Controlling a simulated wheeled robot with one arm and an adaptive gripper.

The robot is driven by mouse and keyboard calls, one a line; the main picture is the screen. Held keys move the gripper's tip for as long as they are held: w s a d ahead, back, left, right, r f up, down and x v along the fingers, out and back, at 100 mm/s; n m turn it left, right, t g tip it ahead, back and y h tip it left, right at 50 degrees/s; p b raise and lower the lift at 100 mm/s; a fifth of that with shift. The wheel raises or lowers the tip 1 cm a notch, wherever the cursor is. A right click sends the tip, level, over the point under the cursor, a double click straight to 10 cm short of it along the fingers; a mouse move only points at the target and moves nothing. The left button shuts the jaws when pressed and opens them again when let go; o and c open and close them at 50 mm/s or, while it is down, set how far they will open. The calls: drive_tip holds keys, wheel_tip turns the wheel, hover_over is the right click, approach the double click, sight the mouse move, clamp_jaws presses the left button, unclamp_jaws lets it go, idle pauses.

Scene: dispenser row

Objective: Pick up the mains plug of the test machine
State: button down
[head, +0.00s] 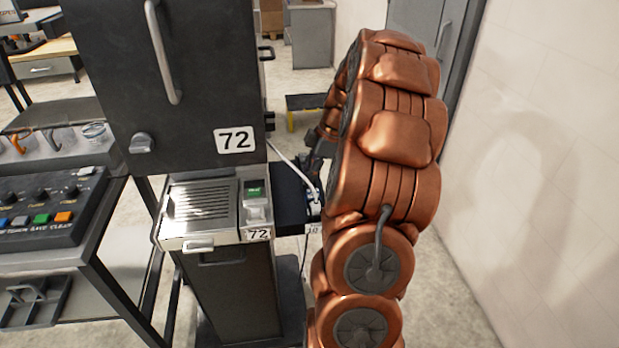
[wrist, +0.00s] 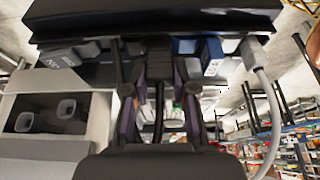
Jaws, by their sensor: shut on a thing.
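My gripper (wrist: 160,62) is at the edge of a dark strip (wrist: 150,22), its two fingers on either side of a dark ribbed plug (wrist: 159,68). A black cable runs from this plug back between the fingers. I cannot read a label on it or see where its cable ends. In the head view my gripper (head: 314,178) is partly hidden by my copper arm, just right of the machine marked 72 (head: 190,80).
Other plugs sit along the strip: grey ones (wrist: 62,58) at left, a blue labelled one (wrist: 211,56), and a pale one (wrist: 254,48) with a thick grey cable at right. A control panel (head: 50,210) stands left. A white wall (head: 550,130) is at right.

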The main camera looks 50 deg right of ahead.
wheel_tip(320, 180, up, 9)
drive_tip(key=shift+b, duration=1.05)
drive_tip(key=shift+r, duration=1.05)
idle(0.6)
wheel_tip(320, 180, up, 3)
drive_tip(key=shift+f+p, duration=0.1)
drive_tip(key=shift+p, duration=0.2)
idle(0.3)
